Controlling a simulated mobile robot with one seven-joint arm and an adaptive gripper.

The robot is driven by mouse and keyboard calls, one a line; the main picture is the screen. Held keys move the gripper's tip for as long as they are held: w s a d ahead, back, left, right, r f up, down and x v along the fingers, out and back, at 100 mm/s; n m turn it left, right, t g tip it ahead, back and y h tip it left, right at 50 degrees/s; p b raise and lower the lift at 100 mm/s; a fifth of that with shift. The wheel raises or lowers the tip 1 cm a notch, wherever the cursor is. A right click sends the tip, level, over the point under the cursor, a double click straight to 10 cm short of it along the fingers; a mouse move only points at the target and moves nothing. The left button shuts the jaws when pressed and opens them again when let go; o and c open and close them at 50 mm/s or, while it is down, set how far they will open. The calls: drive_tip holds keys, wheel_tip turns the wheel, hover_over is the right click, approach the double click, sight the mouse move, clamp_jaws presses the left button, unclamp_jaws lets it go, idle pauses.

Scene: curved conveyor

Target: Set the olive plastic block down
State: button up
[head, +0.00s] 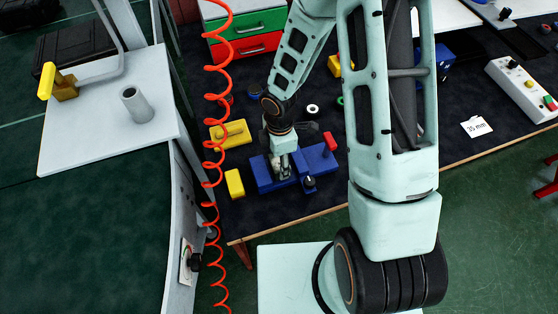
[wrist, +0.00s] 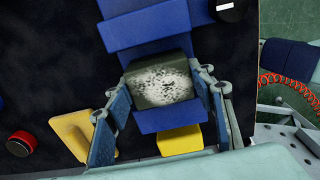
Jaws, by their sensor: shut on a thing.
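The olive plastic block (wrist: 160,88) sits between the two blue-padded fingers of my gripper (wrist: 162,112) in the wrist view. Its face toward the camera is dark olive with a speckled white patch. My gripper is shut on it. Blue parts of a fixture (wrist: 150,30) show beyond and below the block. In the head view my gripper (head: 282,170) points down over the blue fixture (head: 313,158) on the dark table; the block is hardly visible there. I cannot tell whether the block touches the fixture.
A yellow block (head: 234,183) and a yellow part (head: 230,134) lie left of the fixture. A red part (head: 330,141) stands at its right. A coiled red hose (head: 212,150) hangs at the left. A control box (head: 523,88) stands at the right. The dark tabletop between is partly clear.

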drive_tip(key=o, duration=1.3)
wheel_tip(320, 180, up, 12)
drive_tip(key=p, duration=0.2)
drive_tip(key=shift+r+p, duration=0.15)
drive_tip(key=shift+p, duration=0.25)
